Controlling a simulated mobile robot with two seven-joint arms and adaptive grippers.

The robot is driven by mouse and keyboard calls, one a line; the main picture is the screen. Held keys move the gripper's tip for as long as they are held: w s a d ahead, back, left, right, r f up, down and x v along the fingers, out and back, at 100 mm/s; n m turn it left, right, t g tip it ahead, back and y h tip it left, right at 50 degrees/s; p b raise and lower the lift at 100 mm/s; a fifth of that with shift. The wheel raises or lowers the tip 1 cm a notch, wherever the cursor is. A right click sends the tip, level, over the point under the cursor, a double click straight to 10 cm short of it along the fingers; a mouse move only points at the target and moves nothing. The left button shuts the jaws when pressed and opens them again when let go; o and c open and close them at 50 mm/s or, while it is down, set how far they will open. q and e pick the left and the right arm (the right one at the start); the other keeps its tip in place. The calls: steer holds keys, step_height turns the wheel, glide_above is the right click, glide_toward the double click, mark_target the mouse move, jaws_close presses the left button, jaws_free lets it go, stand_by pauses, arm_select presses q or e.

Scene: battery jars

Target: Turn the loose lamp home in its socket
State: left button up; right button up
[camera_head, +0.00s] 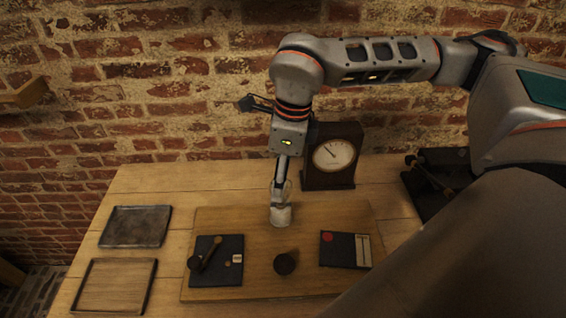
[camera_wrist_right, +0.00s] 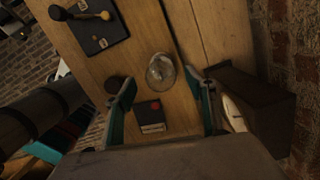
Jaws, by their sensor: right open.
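The lamp (camera_head: 281,214) stands on the wooden board, with a pale round socket at its foot and clear glass above, partly hidden by my right gripper in the head view. In the right wrist view the lamp (camera_wrist_right: 161,72) shows as round glass between and just beyond the fingertips. My right gripper (camera_head: 280,184) points down over it with its two fingers apart, one on each side. I cannot tell whether either finger touches the glass, or how the lamp sits in the socket. My left gripper is not in view.
A wooden-cased dial (camera_head: 333,156) stands close behind the lamp. On the board (camera_head: 330,208) are a dark lever panel (camera_head: 217,272), a black round piece (camera_head: 285,264) and a dark panel with a red disc (camera_head: 345,250). Two trays (camera_head: 136,227) (camera_head: 115,287) lie left.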

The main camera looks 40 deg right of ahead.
steer(key=shift+f, duration=0.5)
steer(key=c, duration=1.3)
steer(key=shift+w+f+m+b, duration=0.1)
steer(key=shift+m+b, duration=0.4)
steer(key=shift+m, duration=0.1)
steer(key=m+b, duration=0.1)
steer(key=m, duration=0.2)
steer(key=shift+m+h+b, duration=0.3)
steer(key=shift+m+b, duration=0.25)
steer(key=shift+m, duration=0.35)
steer(key=shift+m, duration=0.3)
